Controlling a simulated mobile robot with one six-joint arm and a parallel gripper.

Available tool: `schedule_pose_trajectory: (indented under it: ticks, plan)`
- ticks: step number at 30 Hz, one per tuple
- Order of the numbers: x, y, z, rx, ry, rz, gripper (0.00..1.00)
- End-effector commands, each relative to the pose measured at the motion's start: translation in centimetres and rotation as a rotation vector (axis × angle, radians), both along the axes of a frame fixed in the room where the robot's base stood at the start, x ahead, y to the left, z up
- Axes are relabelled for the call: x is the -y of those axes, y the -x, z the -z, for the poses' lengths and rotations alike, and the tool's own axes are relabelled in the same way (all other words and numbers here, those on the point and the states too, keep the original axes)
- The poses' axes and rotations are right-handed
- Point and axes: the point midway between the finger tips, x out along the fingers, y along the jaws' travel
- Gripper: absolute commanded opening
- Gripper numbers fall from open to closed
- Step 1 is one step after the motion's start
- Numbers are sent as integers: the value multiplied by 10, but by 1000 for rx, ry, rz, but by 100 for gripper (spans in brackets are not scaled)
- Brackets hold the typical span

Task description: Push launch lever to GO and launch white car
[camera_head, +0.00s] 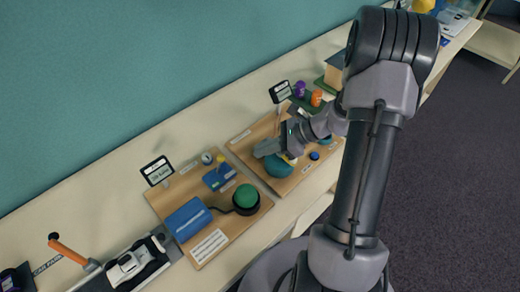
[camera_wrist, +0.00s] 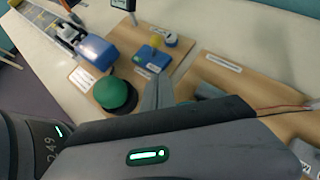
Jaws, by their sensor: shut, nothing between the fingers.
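The white car (camera_head: 128,265) sits on a dark track at the lower left of the head view; it also shows at the upper left of the wrist view (camera_wrist: 67,33). An orange lever (camera_head: 70,250) with a dark knob leans up-left beside the track; any GO marking is too small to read. My gripper (camera_head: 262,149) is shut and empty, over the right-hand wooden board, far to the right of the car and lever. Its closed fingers (camera_wrist: 156,92) show in the wrist view, apart from the green button.
Between my gripper and the car is a wooden board (camera_head: 162,203) with a green dome button (camera_head: 246,196), a blue box (camera_head: 188,218) and a small upright sign (camera_head: 157,171). A teal dome (camera_head: 279,166) lies close by my gripper. The wall (camera_head: 120,80) runs behind the table.

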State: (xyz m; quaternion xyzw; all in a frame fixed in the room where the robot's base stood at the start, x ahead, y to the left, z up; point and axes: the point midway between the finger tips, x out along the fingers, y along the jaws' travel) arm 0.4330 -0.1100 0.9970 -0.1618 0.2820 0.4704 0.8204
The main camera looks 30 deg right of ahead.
Motion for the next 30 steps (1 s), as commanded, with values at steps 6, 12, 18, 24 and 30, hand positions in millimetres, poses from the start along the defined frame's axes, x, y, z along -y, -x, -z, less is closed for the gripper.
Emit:
schedule_pose_trajectory:
  ticks: [6,12,18,24,30]
  plan:
    - [-34,-18,33,-3,-2,-4,0]
    - [-62,-35,36,0,1,-3,0]
    - [-75,-43,32,0,1,-2,0]
    - [-76,-44,31,-1,1,0,0]
    - [-75,-44,31,1,5,0,0]
